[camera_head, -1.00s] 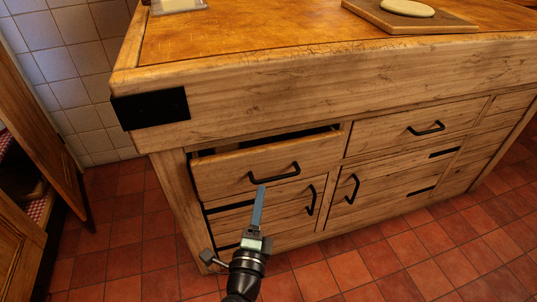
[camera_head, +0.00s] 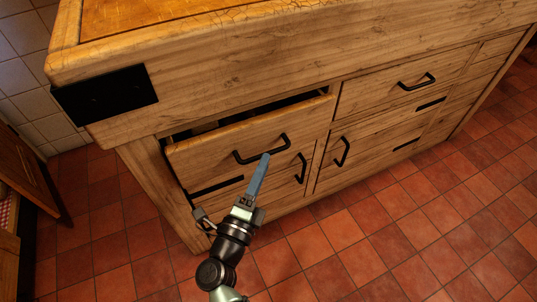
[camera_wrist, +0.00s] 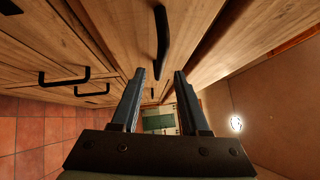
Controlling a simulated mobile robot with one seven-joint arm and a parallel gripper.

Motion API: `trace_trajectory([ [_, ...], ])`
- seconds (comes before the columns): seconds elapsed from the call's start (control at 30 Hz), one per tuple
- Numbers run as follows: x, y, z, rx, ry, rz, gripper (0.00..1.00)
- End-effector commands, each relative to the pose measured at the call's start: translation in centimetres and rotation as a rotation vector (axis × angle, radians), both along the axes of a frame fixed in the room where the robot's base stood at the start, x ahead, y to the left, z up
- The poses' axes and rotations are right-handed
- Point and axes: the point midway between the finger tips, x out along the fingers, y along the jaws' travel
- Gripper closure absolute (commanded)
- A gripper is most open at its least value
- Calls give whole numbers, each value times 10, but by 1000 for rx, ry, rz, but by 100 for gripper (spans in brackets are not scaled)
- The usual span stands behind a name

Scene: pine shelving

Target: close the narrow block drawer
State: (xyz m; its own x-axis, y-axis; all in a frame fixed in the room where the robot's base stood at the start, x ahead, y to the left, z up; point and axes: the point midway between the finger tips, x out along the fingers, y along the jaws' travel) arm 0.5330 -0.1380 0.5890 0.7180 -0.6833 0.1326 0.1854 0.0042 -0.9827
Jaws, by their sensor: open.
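The narrow block drawer (camera_head: 218,150) is at the upper left of the wooden block's front. It stands partly pulled out, with a dark gap above its front. Its black bar handle (camera_head: 262,149) is at the middle of its front. My gripper (camera_head: 265,157) points up at the drawer front, with its fingertips just below and in front of the handle in the head view. In the wrist view my gripper's (camera_wrist: 158,76) two fingers are apart with nothing between them. The black handle (camera_wrist: 161,38) shows just beyond them. I cannot tell whether the fingers touch the drawer.
A wider shut drawer (camera_head: 375,88) is to the right, with a handled door (camera_head: 365,148) below it. The thick worktop (camera_head: 200,22) overhangs the drawers. A wooden cabinet door (camera_head: 22,175) stands at the far left. The red tile floor (camera_head: 340,240) in front is clear.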

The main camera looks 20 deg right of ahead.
Motion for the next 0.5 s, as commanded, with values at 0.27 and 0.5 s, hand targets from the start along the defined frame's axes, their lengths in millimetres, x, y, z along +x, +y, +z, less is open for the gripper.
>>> trace_trajectory([
  [0.27, 28, -27, 4, 1, -1, -2, 55],
  [0.5, 33, -31, 6, 0, 1, 0, 55],
])
